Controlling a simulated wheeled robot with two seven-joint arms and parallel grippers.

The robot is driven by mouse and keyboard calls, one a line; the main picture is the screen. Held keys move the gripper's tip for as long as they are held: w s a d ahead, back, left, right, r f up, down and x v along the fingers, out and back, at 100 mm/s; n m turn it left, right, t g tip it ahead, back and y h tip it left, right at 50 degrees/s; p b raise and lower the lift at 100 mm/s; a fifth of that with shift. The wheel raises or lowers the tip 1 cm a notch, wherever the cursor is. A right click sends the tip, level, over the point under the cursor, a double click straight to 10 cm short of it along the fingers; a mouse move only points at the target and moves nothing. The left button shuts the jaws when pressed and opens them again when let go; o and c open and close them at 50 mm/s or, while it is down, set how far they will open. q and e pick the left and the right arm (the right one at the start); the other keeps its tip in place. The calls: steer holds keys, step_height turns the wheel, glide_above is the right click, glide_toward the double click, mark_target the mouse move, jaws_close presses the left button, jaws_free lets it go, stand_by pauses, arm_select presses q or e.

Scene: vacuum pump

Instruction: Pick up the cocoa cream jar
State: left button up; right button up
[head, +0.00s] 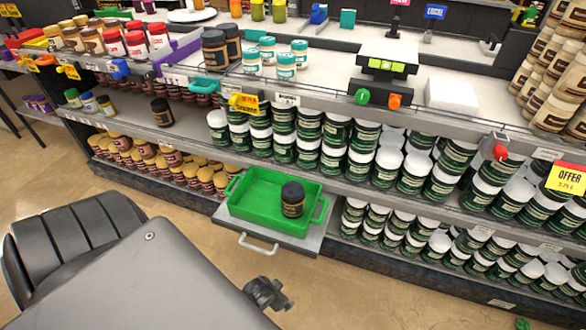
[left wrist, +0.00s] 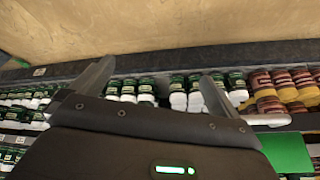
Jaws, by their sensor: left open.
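A dark jar with a black lid and a brown-gold label (head: 293,199) stands upright in the green tray (head: 250,215), toward its right side; I take it for the cocoa cream jar, though its label is too small to read. Similar dark jars stand on the upper shelf (head: 215,52) and alone on the middle shelf (head: 162,113). My left gripper (left wrist: 155,82) shows in the left wrist view with its fingers wide apart and nothing between them. Part of the green tray shows at that view's lower right (left wrist: 288,155); the jar in it is not visible there. My right gripper is not in view.
The tray sits on a grey pull-out platform with a handle (head: 258,245). Shelves of green jars with white lids (head: 388,165) stand to its right, and brown jars with yellow lids (head: 180,175) to its left. The floor (head: 375,290) in front is clear.

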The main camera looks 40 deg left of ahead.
arm_select(q)
steer(key=w+a+r+t+b, duration=0.2)
steer(key=w+r+b, duration=0.1)
steer(key=w+b, duration=0.35)
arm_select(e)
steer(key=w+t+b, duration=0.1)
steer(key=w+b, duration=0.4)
arm_select(q)
steer(key=n+t+y+b, duration=0.2)
steer(key=n+t+y, duration=0.2)
steer(key=t, duration=0.3)
glide_toward(291, 192)
steer(key=x, duration=0.6)
steer(key=shift+a+f+b, duration=0.2)
steer(key=shift+b, duration=0.1)
steer(key=shift+b+x, duration=0.55)
steer(key=shift+x, duration=2.4)
steer(key=shift+d+r, duration=0.15)
steer(key=shift+d, duration=0.1)
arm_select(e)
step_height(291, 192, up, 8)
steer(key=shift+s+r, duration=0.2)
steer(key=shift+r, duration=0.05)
arm_select(q)
steer(key=c, duration=1.9)
steer(key=shift+c, duration=0.7)
